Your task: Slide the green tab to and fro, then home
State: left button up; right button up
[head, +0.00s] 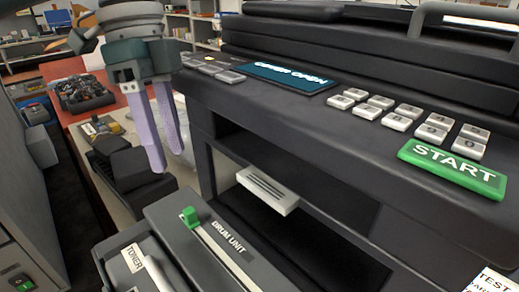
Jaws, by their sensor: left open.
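The green tab (190,217) stands at the far left end of a pale slot on the dark grey drum unit (228,240), which sticks out at the front of the black printer. My left gripper (167,160) hangs from the top left with its two pale purple fingers pointing down. It is open and empty, above and a little left of the tab, apart from it. My right gripper is not in view.
The printer (300,115) fills the right, with a "COVER OPEN" display (289,77), grey keys and a green START button (452,167). A toner cartridge (140,265) lies left of the drum unit. A red-topped table (75,90) with a bin of parts stands behind.

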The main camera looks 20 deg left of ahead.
aim_at(188, 209)
pick_arm(q)
jog(key=f+m+b, duration=0.1)
jog(key=f+m, duration=0.1)
jog(key=f, duration=0.1)
jog(key=s+d+f+m+h+b, duration=0.1)
jog(key=f+m+b, duration=0.1)
jog(key=m, duration=0.1)
jog(key=d+f+m+h+b, duration=0.1)
jog(key=f+m+b, duration=0.1)
jog(key=f, duration=0.1)
jog(key=shift+s+d+f+m, duration=0.2)
jog(key=shift+d+f+m, duration=0.1)
jog(key=shift+m, duration=0.1)
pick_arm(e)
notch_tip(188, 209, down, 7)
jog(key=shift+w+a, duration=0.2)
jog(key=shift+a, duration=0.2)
pick_arm(q)
jog(key=shift+c, duration=0.2)
grip_shut()
dwell(0.4)
